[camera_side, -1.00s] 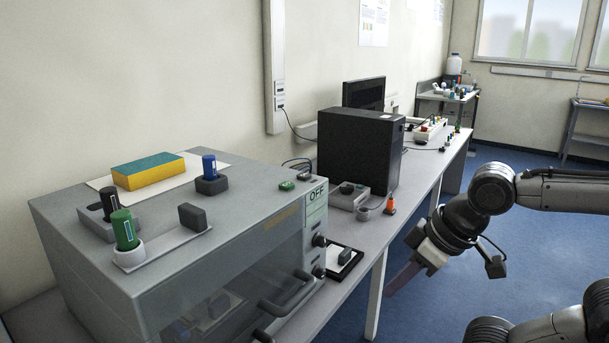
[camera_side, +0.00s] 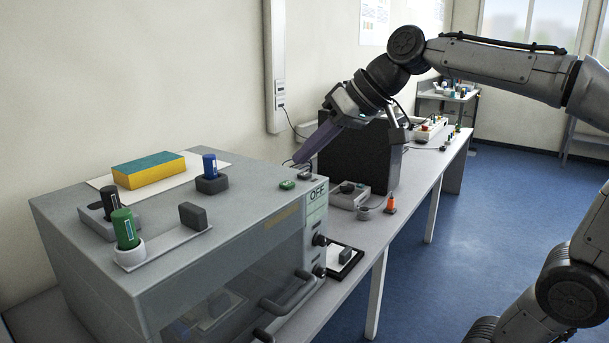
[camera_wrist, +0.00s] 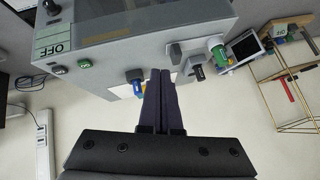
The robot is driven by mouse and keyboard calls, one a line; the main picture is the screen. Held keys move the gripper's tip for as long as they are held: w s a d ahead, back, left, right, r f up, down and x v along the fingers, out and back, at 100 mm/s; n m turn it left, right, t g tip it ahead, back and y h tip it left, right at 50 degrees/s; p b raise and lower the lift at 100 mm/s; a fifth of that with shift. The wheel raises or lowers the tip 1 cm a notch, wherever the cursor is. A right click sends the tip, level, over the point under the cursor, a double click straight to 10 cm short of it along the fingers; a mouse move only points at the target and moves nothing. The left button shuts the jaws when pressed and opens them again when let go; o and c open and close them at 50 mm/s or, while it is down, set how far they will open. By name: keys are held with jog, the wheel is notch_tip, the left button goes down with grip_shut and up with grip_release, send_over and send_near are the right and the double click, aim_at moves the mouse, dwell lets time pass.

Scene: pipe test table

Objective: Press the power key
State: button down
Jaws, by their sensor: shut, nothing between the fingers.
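A small green key (camera_side: 288,185) lies on the grey cabinet's top (camera_side: 238,200), near its back right corner; I cannot tell for sure that it is the power key. It also shows in the wrist view (camera_wrist: 85,64), left of my fingers. A sign reading OFF (camera_side: 317,195) is on the cabinet's front face, and also shows in the wrist view (camera_wrist: 55,48). My gripper (camera_side: 297,161) is shut and empty. In the side view its dark fingers point down and left, their tips appearing above the key and apart from it. In the wrist view the closed fingers (camera_wrist: 160,72) point toward the cabinet.
On the cabinet stand a blue-capped cylinder (camera_side: 209,164), a green cylinder (camera_side: 125,229), a dark cylinder (camera_side: 109,203) and a yellow-and-teal block (camera_side: 149,170). A black box (camera_side: 352,156) stands on the bench behind. An orange object (camera_side: 390,204) is near the bench edge.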

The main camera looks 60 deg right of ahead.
jog(key=w+d+r+m, duration=0.1)
jog(key=w+d+r, duration=0.25)
jog(key=w, duration=0.35)
jog(key=m+h, duration=0.1)
jog(key=m, duration=0.4)
send_over(308, 175)
notch_tip(308, 175, down, 8)
jog(key=shift+w+d+t, duration=0.1)
jog(key=shift+t, duration=0.3)
jog(key=shift+f, duration=4.3)
jog(key=shift+f, duration=0.1)
jog(key=shift+f, duration=0.35)
